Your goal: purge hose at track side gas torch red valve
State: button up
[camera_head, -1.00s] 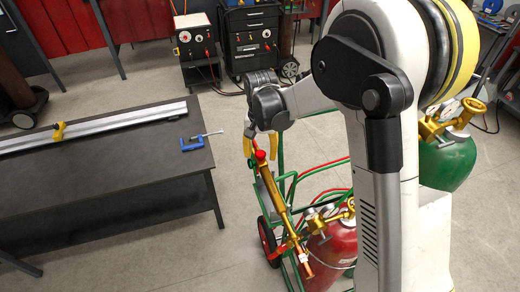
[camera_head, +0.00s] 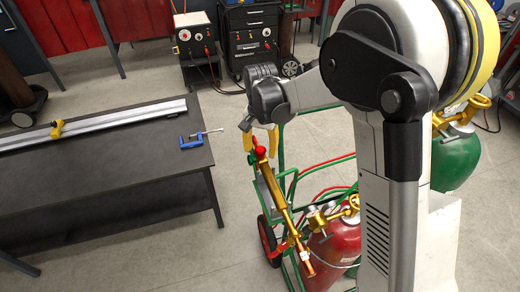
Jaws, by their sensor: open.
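The brass gas torch (camera_head: 275,195) hangs at a slant on the green cylinder cart, its tip pointing down. Its red valve (camera_head: 259,150) sits near its upper end. My gripper (camera_head: 260,142) has yellow fingers, one on each side of the red valve; it is open. I cannot tell whether a finger touches the valve. A red hose (camera_head: 322,165) and a green hose run behind the torch toward the cylinders.
A red cylinder (camera_head: 337,240) with brass regulator stands on the cart; a green cylinder (camera_head: 455,157) stands behind my arm. A dark table (camera_head: 110,190) at left holds a rail track (camera_head: 100,124), a yellow clamp and a blue clamp (camera_head: 193,140). Welding machines stand behind.

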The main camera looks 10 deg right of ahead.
jog(key=c, duration=1.1)
jog(key=n+b, duration=0.1)
jog(key=n, duration=0.2)
jog(key=shift+f, duration=0.1)
jog(key=n, duration=0.4)
jog(key=shift+b, duration=0.35)
dwell(0.4)
